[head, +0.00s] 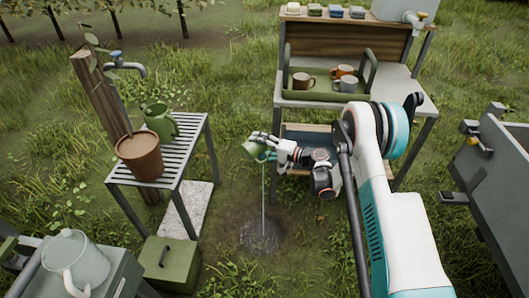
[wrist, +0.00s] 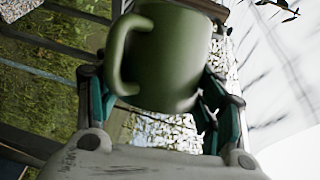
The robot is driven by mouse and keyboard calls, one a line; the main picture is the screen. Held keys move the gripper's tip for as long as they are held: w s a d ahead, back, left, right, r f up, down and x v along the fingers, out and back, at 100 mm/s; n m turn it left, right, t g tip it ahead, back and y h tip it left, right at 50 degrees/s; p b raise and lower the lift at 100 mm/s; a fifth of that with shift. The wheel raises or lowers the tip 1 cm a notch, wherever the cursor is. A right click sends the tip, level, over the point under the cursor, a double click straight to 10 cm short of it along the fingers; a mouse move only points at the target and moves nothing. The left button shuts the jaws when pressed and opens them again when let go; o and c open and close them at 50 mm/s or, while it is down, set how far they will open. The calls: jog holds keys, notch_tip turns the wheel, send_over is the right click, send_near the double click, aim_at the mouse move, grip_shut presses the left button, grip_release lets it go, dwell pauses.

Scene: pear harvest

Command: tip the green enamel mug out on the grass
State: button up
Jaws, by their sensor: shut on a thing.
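The green enamel mug (head: 252,149) is held tilted over the grass in the head view, between the slatted stand and the wooden bench. A thin stream of liquid (head: 263,195) falls from it to a dark wet patch (head: 261,236) on the ground. My gripper (head: 266,151) is shut on the mug. In the wrist view the mug (wrist: 168,55) fills the space between the two fingers, with its handle on the left. The inside of the mug is hidden, so I cannot tell how much liquid is in it.
The slatted stand (head: 190,150) at left holds a terracotta pot (head: 139,157) and a green jug (head: 161,122). A green tray (head: 300,94) with several mugs sits on the bench behind. A green box (head: 168,264) and a grey tub (head: 500,165) flank the open grass.

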jog(key=shift+w+d+r+m+y, duration=0.2)
jog(key=shift+m+y, duration=0.2)
jog(key=shift+m, duration=0.2)
dwell(0.6)
